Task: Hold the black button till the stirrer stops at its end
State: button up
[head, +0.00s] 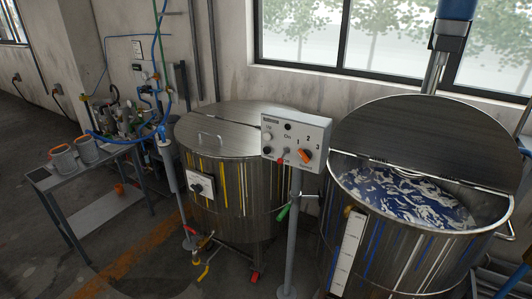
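A grey control box (297,138) stands on a post between two steel vats. On its left side a white button (268,136) sits above a small black button (267,150). A dark round piece (288,126) is near the top, above the "On" label. A small red-tipped switch (283,158) and an orange rotary knob (305,155) sit lower, the knob below the numbers 1, 2, 3. The stirrer's metal shaft (434,72) and blue upper part (456,9) stand behind the right vat (385,250). Its lower end is hidden. My gripper is not in view.
The right vat's lid (420,135) is partly raised over blue and white paint (405,200). The left vat (230,165) is covered. A grey table (75,180) with orange-grey cans stands at left. Open floor lies at front left.

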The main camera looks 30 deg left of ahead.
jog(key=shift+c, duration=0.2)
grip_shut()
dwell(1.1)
